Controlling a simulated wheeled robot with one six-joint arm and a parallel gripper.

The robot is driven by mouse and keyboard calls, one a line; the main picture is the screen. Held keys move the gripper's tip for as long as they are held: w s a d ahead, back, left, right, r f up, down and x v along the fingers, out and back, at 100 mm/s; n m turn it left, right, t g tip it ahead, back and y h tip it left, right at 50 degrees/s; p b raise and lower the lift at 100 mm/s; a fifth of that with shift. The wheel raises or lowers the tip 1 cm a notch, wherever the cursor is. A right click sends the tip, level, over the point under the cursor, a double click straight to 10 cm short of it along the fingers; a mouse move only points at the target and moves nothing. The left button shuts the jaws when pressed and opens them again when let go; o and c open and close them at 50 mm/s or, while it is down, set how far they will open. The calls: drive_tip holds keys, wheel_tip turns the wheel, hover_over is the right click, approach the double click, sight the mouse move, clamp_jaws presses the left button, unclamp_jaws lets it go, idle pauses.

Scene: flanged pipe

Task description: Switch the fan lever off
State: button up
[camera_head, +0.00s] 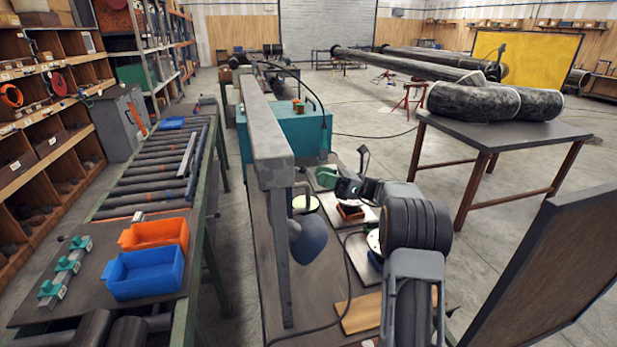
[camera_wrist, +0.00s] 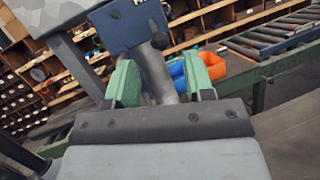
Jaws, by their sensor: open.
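In the wrist view a blue box (camera_wrist: 130,24) with partly cut-off white lettering is at the top centre. A small dark knob (camera_wrist: 160,40) sits at its lower right edge; it may be the end of the fan lever, but I cannot tell its position. A grey round bar (camera_wrist: 158,76) runs down from the box, in line with the space between my jaws. My gripper (camera_wrist: 160,70) is open, with a green pad on each side; contact with the bar cannot be judged. In the head view my gripper (camera_head: 343,170) is right of the grey beam. The lever cannot be made out there.
A long grey beam (camera_head: 262,130) and its post (camera_head: 281,260) stand close left of my gripper. A rounded blue object (camera_head: 308,240) hangs beside the post. A teal box (camera_head: 290,130) stands behind. Orange (camera_head: 155,233) and blue (camera_head: 146,272) bins lie on the left bench.

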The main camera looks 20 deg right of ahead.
drive_tip(key=b+v, duration=0.1)
drive_tip(key=v, duration=0.6)
drive_tip(key=shift+d+b, duration=0.3)
drive_tip(key=shift+b, duration=0.05)
drive_tip(key=shift+s+f, duration=0.1)
